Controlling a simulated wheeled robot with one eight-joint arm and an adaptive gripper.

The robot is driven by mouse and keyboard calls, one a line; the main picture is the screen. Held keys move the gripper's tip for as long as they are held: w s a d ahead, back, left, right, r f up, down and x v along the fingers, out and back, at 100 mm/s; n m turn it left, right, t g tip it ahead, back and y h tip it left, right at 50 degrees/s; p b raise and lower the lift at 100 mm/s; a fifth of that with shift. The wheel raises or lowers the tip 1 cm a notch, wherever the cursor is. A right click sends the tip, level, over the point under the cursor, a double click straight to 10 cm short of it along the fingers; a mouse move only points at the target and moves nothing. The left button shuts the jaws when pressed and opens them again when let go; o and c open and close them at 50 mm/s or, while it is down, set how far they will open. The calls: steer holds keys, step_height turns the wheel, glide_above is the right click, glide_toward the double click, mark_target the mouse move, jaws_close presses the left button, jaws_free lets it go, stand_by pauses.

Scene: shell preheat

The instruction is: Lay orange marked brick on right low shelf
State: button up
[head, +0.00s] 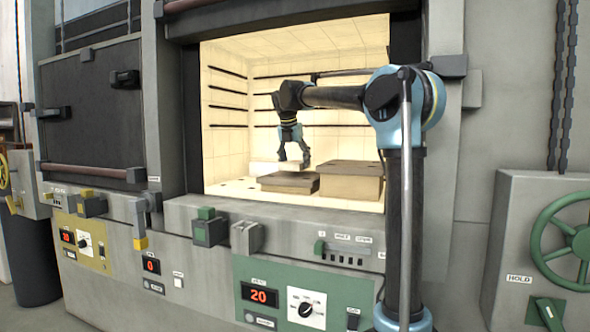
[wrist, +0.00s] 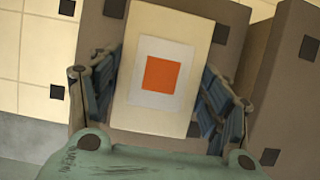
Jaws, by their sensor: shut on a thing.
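The orange-marked brick (wrist: 182,110) is cream, with an orange square on a white patch. It fills the middle of the wrist view. My gripper (wrist: 172,100) is shut on it, with a finger on each side. In the head view my gripper (head: 290,163) points down inside the lit chamber, over a low brown block (head: 288,182). The brick cannot be made out clearly there. A taller brown block (head: 350,184) stands just right of the low one. In the wrist view a brown surface (wrist: 92,45) shows behind the brick; whether they touch cannot be told.
The chamber's cream brick walls carry dark rails (head: 226,125). The chamber's front sill (head: 300,212) runs below the opening. A dark closed door (head: 90,105) is at left. In the wrist view another brown block (wrist: 280,85) stands at right, past a narrow gap.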

steer(key=shift+f, duration=1)
steer(key=o, duration=1.3)
steer(key=shift+f, duration=0.1)
steer(key=v, duration=1.2)
